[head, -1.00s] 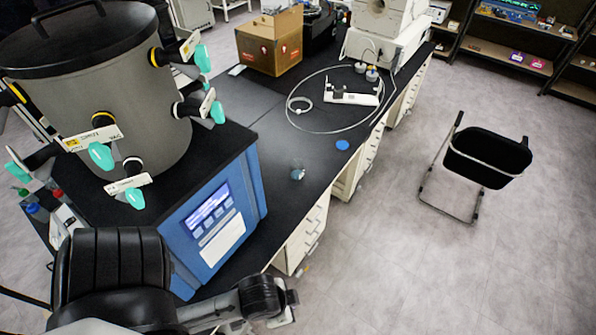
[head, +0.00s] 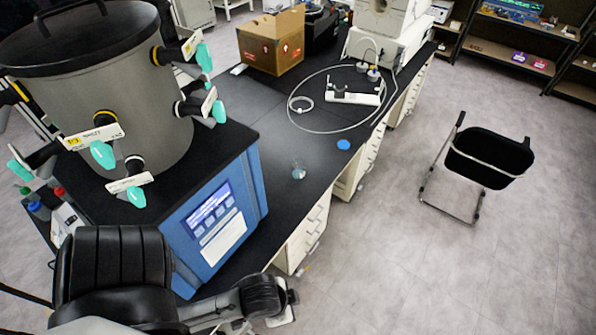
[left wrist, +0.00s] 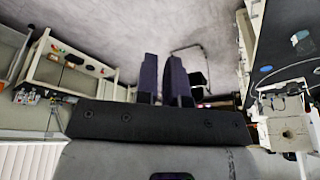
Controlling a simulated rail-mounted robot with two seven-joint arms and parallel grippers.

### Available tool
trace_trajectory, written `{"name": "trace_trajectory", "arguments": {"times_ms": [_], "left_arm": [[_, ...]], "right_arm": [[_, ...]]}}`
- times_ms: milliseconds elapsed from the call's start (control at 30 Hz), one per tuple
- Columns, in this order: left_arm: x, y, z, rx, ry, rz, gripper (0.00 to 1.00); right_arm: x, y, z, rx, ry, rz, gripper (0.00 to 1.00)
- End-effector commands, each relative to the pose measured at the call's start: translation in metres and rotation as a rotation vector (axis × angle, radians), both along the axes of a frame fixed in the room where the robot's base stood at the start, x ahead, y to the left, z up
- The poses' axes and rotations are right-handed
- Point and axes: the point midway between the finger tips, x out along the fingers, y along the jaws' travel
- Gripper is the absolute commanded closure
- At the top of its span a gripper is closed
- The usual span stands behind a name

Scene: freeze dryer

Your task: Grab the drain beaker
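A small clear beaker (head: 298,172) stands on the black bench top, near its front edge, to the right of the blue freeze dryer. A small pale object that looks like the same beaker (left wrist: 302,40) shows at the right of the left wrist view. My left gripper (left wrist: 165,58) has its two dark fingers slightly apart, with nothing visible between them. It points over the floor, away from the beaker. I cannot make out its fingers in the head view. My right gripper is not in view.
The freeze dryer (head: 213,228) with its grey drum (head: 105,110) and teal-tipped valves fills the left. A blue disc (head: 344,144), looping tube (head: 291,112), white holder (head: 352,97) and cardboard box (head: 272,45) are on the bench. A black chair (head: 487,157) stands on open floor.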

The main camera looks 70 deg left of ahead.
Motion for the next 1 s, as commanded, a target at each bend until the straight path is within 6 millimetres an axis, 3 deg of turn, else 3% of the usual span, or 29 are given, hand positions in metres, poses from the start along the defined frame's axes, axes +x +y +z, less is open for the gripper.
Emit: {"name": "trace_trajectory", "arguments": {"times_ms": [67,900,1000], "left_arm": [[0.0,0.0,0.0,0.0,0.0,0.0,0.83],[0.0,0.0,-0.0001,0.0,0.0,0.0,0.02],[0.0,0.0,-0.0001,0.0,0.0,0.0,0.0]], "right_arm": [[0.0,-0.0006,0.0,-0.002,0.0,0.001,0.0],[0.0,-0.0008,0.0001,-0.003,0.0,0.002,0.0],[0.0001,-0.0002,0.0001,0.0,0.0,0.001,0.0]]}}
